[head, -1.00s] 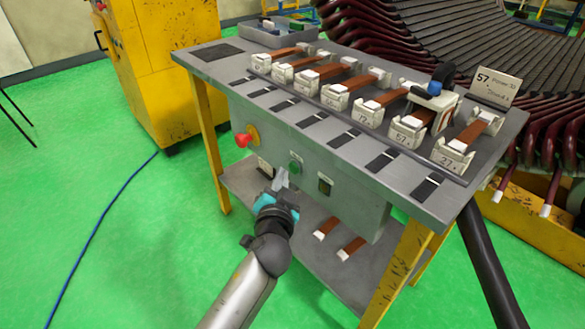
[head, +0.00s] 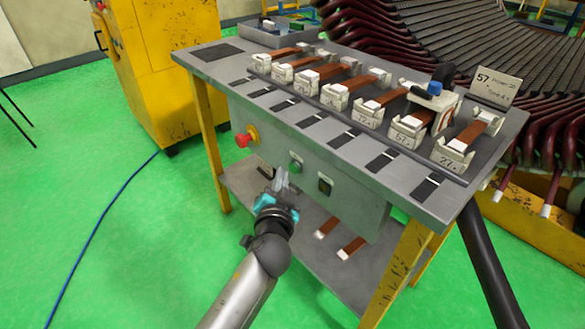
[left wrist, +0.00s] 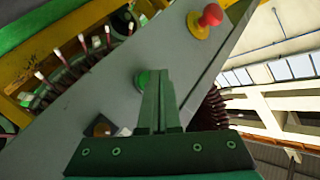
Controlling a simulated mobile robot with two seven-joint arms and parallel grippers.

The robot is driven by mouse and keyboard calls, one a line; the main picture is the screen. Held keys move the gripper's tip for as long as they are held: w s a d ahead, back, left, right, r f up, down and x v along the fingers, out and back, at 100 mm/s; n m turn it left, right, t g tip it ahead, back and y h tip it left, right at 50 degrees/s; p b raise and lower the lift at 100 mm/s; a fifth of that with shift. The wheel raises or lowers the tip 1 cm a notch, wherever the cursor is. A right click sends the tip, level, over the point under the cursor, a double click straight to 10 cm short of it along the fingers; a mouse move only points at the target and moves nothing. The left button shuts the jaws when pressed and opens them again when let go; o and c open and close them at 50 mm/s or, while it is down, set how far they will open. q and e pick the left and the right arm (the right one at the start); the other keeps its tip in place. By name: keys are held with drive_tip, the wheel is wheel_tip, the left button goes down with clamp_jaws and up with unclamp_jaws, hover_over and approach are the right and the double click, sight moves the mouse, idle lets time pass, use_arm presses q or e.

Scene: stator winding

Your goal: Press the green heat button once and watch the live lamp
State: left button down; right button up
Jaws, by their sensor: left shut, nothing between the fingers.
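The green button (head: 295,168) sits on the grey front panel of the bench. In the left wrist view the green button (left wrist: 143,80) shows just left of the fingertips and partly behind them. My left gripper (head: 281,176) is shut and empty, a little below and left of the button in the head view; a small gap seems to show between fingertips and button. A small dark square fitting (head: 325,185), which may be the lamp, is right of the button; I cannot tell whether it is lit. My right gripper is not in view.
A red mushroom button on a yellow base (head: 245,137) is left of the green button. Bars in white numbered holders line the bench top (head: 330,130). A lower shelf (head: 300,250) holds two bars. A yellow cabinet (head: 160,70) stands behind left.

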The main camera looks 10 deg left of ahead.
use_arm(q)
drive_tip(key=shift+w+d, duration=0.1)
drive_tip(key=shift+w, duration=0.05)
drive_tip(key=shift+w+d, duration=0.15)
drive_tip(key=shift+w, duration=0.05)
idle(0.4)
drive_tip(key=shift+w+d+b, duration=0.25)
drive_tip(key=shift+w+b, duration=0.05)
drive_tip(key=shift+b, duration=0.05)
idle(0.4)
idle(0.3)
drive_tip(key=shift+s+a+p, duration=0.35)
drive_tip(key=shift+s+a, duration=0.15)
drive_tip(key=shift+s, duration=0.1)
drive_tip(key=shift+s, duration=0.1)
